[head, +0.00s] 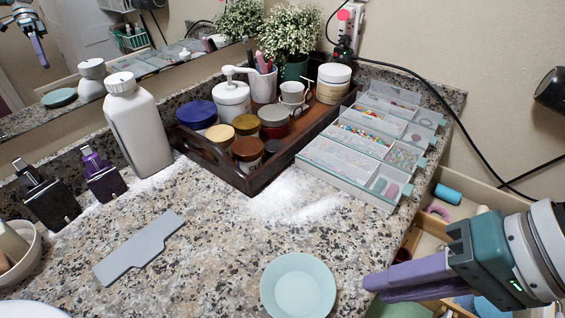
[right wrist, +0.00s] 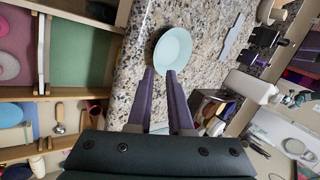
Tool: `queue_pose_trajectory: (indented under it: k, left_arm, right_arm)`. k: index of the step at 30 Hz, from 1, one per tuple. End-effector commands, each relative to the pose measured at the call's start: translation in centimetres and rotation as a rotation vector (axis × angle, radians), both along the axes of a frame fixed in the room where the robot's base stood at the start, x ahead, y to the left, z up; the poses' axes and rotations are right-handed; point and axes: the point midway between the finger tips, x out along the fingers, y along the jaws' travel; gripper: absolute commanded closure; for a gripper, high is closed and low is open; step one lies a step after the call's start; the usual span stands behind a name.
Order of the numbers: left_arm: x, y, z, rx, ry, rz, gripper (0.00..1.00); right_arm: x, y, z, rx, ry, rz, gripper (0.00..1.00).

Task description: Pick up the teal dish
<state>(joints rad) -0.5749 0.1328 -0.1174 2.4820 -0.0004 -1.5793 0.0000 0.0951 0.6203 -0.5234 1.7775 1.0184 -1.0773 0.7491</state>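The teal dish (head: 298,287), a pale round shallow bowl, sits upright and empty on the granite counter at the front edge of the head view. In the right wrist view the dish (right wrist: 176,50) lies just beyond my fingertips. My right gripper (head: 368,288) comes in from the right, with its purple fingers pointing at the dish. The right wrist view shows the two fingers (right wrist: 160,73) apart with nothing held between them. I cannot tell whether a tip touches the rim. My left gripper is not directly in view; a purple-fingered gripper shows only as a mirror reflection.
A grey flat plate (head: 140,248) lies left of the dish. A brown tray (head: 222,169) of jars and a clear bead organizer (head: 345,177) stand behind. Open drawers (head: 427,236) lie below the counter's right edge. Counter around the dish is clear.

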Motion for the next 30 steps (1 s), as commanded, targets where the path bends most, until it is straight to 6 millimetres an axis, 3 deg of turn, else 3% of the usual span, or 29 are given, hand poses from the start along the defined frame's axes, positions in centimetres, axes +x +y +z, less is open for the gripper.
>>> queue_pose_trajectory:
  k: [18, 29, 30]
  left_arm:
    - [-0.3, -0.6, -3.5, -0.018, 0.012, 0.008, 0.0]
    - [-0.3, -0.3, -3.7, -0.01, 0.011, 0.003, 0.0]
    - [-0.3, -0.3, -3.7, -0.008, 0.01, 0.002, 0.0]
  right_arm:
    - [2.0, 4.3, -7.1, 0.004, 0.003, -0.002, 0.81]
    - [2.2, 5.0, -7.9, 0.003, 0.001, -0.001, 0.81]
    - [2.2, 5.0, -7.9, 0.003, 0.001, -0.001, 0.85]
